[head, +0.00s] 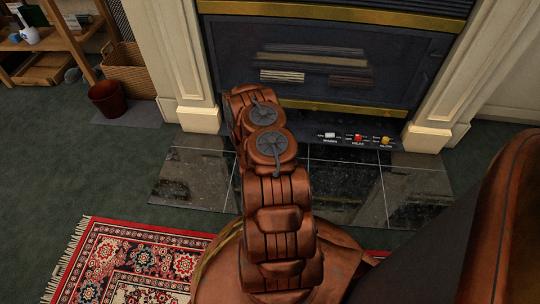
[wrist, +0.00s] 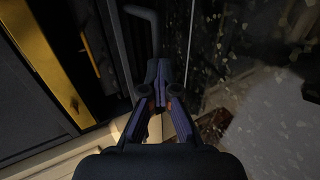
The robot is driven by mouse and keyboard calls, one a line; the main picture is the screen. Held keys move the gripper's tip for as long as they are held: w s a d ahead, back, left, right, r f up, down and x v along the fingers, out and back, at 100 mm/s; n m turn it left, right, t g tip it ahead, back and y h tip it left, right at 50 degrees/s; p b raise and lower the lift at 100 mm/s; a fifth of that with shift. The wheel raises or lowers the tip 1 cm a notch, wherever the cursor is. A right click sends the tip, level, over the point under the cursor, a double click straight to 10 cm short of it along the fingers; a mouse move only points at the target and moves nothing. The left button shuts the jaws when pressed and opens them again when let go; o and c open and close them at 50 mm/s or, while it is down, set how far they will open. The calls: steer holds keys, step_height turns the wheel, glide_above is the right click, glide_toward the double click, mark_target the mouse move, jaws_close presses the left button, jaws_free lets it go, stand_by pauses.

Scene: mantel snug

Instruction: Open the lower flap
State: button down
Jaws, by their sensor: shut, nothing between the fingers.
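The fireplace's dark lower flap (wrist: 117,50) shows edge-on in the wrist view, beside a dark gap along the gold trim strip (wrist: 48,60). The gap suggests the flap stands partly open; how far, I cannot tell. A bent grey bar handle (wrist: 146,18) runs down from the top toward my fingertips. My gripper (wrist: 159,78) is shut and empty at the handle's near end; I cannot tell whether it touches. In the head view my arm covers the gripper and the flap's left part. Small white, red and yellow controls (head: 357,138) show below the lower gold strip (head: 345,111).
Glossy black hearth tiles (head: 335,180) lie in front of the fireplace. Cream mantel pillars (head: 197,100) stand on both sides. A patterned red rug (head: 135,262) lies at the lower left. A red-brown bucket (head: 108,100) and a wicker basket (head: 127,68) stand at the left.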

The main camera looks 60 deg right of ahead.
steer(key=c, duration=1.5)
jaws_free()
steer(key=shift+w+d+r, duration=0.2)
steer(key=shift+d+r, duration=0.4)
steer(key=shift+d, duration=0.05)
steer(key=shift+a+f, duration=0.15)
steer(key=shift+s+a+f, duration=0.2)
steer(key=shift+a, duration=0.2)
steer(key=shift+v, duration=3.65)
